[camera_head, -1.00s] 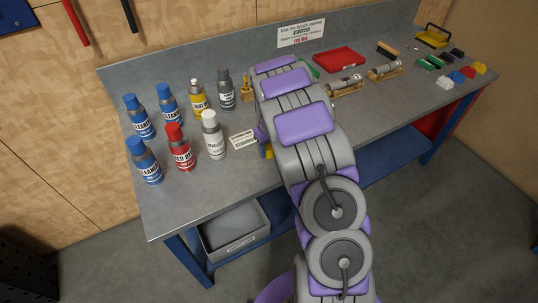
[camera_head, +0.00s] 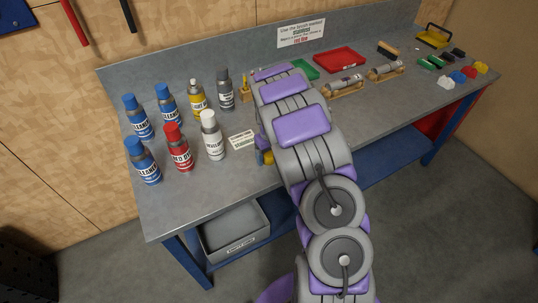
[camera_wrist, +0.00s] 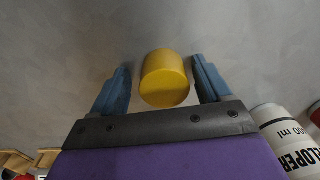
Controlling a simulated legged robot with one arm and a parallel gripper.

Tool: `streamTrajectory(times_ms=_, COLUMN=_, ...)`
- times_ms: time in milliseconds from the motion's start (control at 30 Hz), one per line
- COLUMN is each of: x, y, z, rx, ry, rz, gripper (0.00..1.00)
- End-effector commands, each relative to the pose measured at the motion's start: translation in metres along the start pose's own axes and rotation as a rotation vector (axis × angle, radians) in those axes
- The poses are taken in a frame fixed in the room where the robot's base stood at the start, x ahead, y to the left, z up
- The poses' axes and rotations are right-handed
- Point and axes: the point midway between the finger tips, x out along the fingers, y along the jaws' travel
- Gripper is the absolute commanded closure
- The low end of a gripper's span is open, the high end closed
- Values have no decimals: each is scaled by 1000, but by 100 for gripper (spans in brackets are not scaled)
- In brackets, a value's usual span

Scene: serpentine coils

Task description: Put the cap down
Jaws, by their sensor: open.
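The cap is a yellow cylinder (camera_wrist: 164,80) in the wrist view. It sits between the two blue fingers of my gripper (camera_wrist: 161,72), with gaps visible on both sides. The grey bench surface lies behind it; I cannot tell whether the cap touches it. In the head view a bit of yellow cap (camera_head: 268,157) shows beside a blue finger near the bench's front edge, and my arm hides the rest. My gripper is open around the cap.
A white developer bottle (camera_head: 212,136) stands left of my gripper, near a small label card (camera_head: 241,140). A red tray (camera_head: 339,60) lies at the back.

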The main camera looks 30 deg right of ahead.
Motion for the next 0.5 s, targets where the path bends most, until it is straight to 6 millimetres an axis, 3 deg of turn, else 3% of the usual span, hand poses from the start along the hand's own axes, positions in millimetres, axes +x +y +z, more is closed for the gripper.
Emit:
streamTrajectory(times_ms=267, x=-7, y=0, z=0, rx=0, ry=1, rz=1, gripper=23)
streamTrajectory(times_ms=500, x=-42, y=0, z=-1, rx=1, ry=6, rz=2, gripper=23)
